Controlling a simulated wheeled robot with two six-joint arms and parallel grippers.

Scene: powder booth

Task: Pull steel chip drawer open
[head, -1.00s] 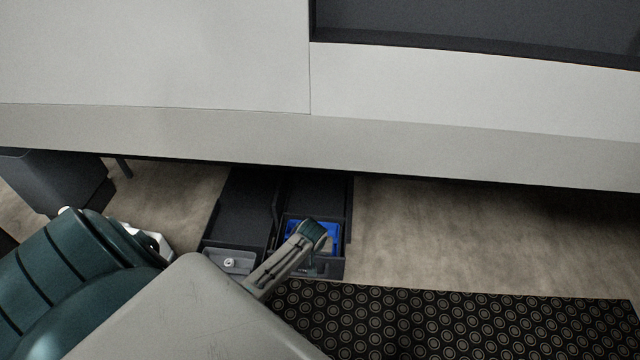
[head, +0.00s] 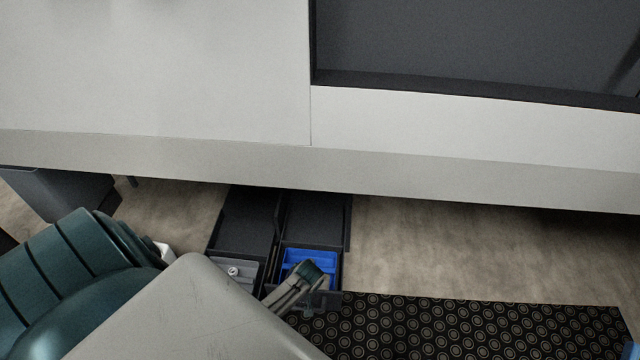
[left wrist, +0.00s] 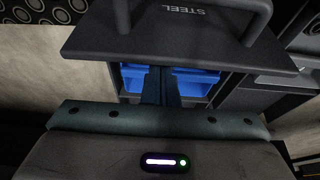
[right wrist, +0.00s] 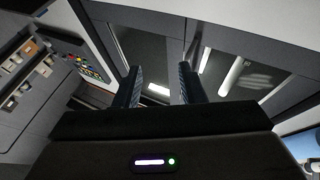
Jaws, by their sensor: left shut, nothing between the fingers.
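The steel chip drawer is seen in the left wrist view, with its dark front panel (left wrist: 160,38), upside-down word STEEL and bar handle (left wrist: 258,18). Behind the panel is a blue tray (left wrist: 195,78). In the head view the drawer is partly out, with the blue tray (head: 322,257) showing. My left gripper (head: 312,272) is over the front of that drawer. Its fingers (left wrist: 165,72) are shut together with nothing between them, on the tray side of the panel; contact is unclear. My right gripper (right wrist: 160,72) is open and empty, facing a glossy dark panel.
A neighbouring drawer with a grey tray (head: 225,264) stands to the left. The pale booth wall (head: 200,155) overhangs the drawers. A dark patterned mat (head: 480,325) lies in front, and a dark box (head: 65,192) stands at far left. Floor right of the drawers is clear.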

